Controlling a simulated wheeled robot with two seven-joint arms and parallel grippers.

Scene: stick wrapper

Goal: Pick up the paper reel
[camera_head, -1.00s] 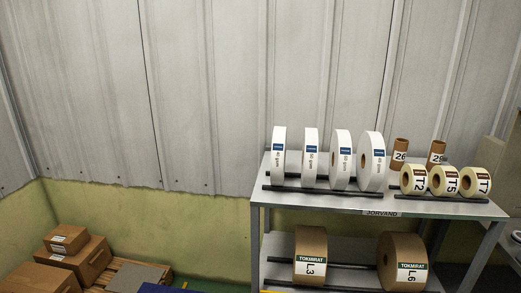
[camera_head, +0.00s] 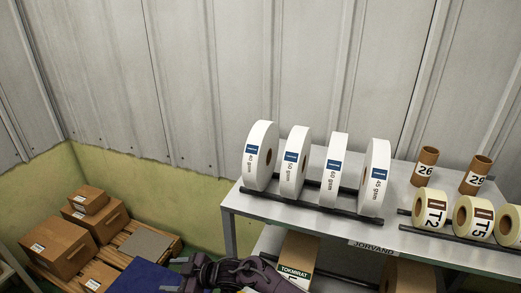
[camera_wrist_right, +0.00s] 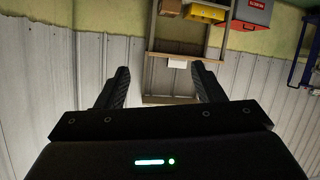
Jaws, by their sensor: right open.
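Several white paper reels stand upright in a row on black rails on the grey shelf top (camera_head: 240,203). Their blue-marked labels read about 40 gsm (camera_head: 259,156), 50 gsm (camera_head: 294,162), 60 gsm (camera_head: 333,170) and 45 gsm (camera_head: 375,178). My right gripper (camera_head: 228,270) is at the bottom edge of the head view, below and in front of the shelf, apart from the reels. In the right wrist view its two black fingers (camera_wrist_right: 165,82) are spread with nothing between them. No reel shows in that view. My left gripper is not in view.
Cream rolls, including T2 (camera_head: 430,208) and T5 (camera_head: 473,216), and brown tubes 26 (camera_head: 425,167) and 29 (camera_head: 476,175) stand at the right. Cardboard boxes (camera_head: 66,248) lie at lower left. A corrugated wall is behind.

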